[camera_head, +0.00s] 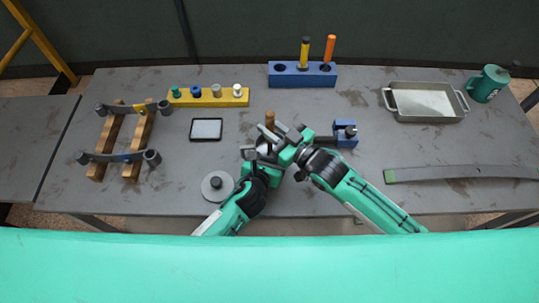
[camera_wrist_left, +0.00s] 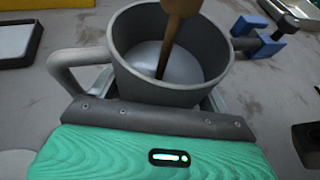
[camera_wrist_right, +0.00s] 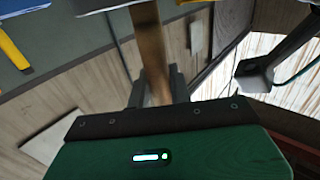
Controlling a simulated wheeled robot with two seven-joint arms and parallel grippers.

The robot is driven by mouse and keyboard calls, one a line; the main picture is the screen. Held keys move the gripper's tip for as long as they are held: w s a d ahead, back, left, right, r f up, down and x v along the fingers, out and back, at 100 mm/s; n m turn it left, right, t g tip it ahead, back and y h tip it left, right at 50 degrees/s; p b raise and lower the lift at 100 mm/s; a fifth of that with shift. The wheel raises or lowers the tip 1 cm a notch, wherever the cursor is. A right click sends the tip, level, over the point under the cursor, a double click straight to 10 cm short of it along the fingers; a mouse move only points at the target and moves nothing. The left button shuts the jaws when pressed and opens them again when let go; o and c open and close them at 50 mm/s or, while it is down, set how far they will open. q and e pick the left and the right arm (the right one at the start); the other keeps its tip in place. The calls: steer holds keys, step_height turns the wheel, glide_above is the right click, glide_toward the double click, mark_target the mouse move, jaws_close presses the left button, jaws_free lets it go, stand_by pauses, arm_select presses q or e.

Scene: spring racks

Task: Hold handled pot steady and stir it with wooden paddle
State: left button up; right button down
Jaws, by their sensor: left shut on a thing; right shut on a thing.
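The grey handled pot (camera_wrist_left: 150,85) stands in front of my left gripper (camera_head: 254,153) in the left wrist view, its loop handle at the left. My left gripper is shut on the pot, with the fingers partly hidden behind its wall. The wooden paddle (camera_wrist_left: 172,38) reaches down into the pot and its lower end is inside, near the wall. My right gripper (camera_head: 283,133) is shut on the paddle, whose top end (camera_head: 270,117) shows above it in the head view. The paddle's shaft (camera_wrist_right: 150,50) also passes between the fingers in the right wrist view. In the head view my grippers hide most of the pot.
A blue clamp-like block (camera_head: 346,134) is just right of the grippers. A grey disc with a knob (camera_head: 217,186) lies at the left front. A black-rimmed tray (camera_head: 206,129), yellow rack (camera_head: 215,101), blue holder (camera_head: 300,79) and metal pan (camera_head: 425,118) are farther off.

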mark_target(271, 113)
steer(key=shift+d, duration=0.1)
stand_by(0.3)
steer(key=shift+r, duration=3.9)
steer(key=shift+r, duration=3.05)
arm_select(q)
steer(key=o, duration=1.3)
steer(key=shift+c, duration=0.2)
